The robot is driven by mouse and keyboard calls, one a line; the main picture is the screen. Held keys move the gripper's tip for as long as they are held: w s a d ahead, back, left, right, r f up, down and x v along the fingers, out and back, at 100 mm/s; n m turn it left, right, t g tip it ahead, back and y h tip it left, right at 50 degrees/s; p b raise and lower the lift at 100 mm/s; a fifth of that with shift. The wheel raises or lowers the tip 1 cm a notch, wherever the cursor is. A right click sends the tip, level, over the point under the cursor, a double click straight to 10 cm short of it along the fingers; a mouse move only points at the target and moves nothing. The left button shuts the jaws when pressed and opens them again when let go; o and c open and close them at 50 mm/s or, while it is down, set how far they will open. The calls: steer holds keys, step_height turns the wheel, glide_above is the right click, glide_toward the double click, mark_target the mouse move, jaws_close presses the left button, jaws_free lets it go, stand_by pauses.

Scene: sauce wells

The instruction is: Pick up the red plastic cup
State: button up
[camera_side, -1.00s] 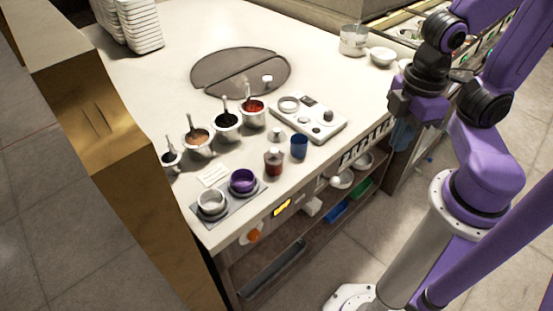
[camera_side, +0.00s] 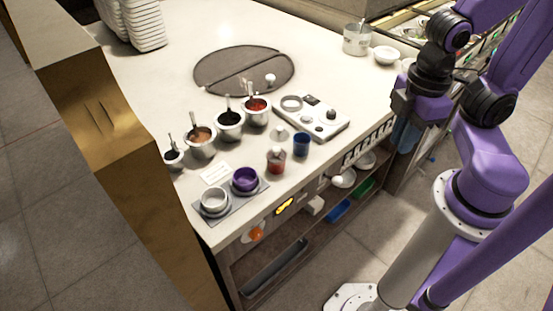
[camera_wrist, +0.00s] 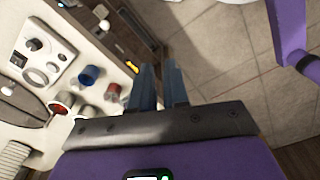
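The red plastic cup (camera_side: 276,164) stands upright on the counter near its front edge, with something pale at its top. A blue cup (camera_side: 301,146) stands just to its right and slightly behind. In the wrist view the red cup (camera_wrist: 112,91) lies left of my fingers, with the blue cup (camera_wrist: 88,75) beyond it. My gripper (camera_side: 405,136) hangs right of the counter, well apart from the cups.
Several sauce wells with ladles (camera_side: 229,124) stand behind the cups. A tray (camera_side: 233,204) with a white and a purple bowl lies to the left. A white control panel (camera_side: 327,127) lies behind the blue cup. Shelves (camera_side: 300,235) are under the counter edge.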

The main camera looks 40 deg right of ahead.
steer(key=o, duration=1.3)
steer(key=m, duration=3.1)
glide_above(276, 151)
step_height(276, 151, down, 3)
steer(key=f, duration=1.7)
steer(key=shift+w+d+f, duration=0.25)
steer(key=shift+w+d, duration=0.05)
steer(key=shift+d, duration=0.05)
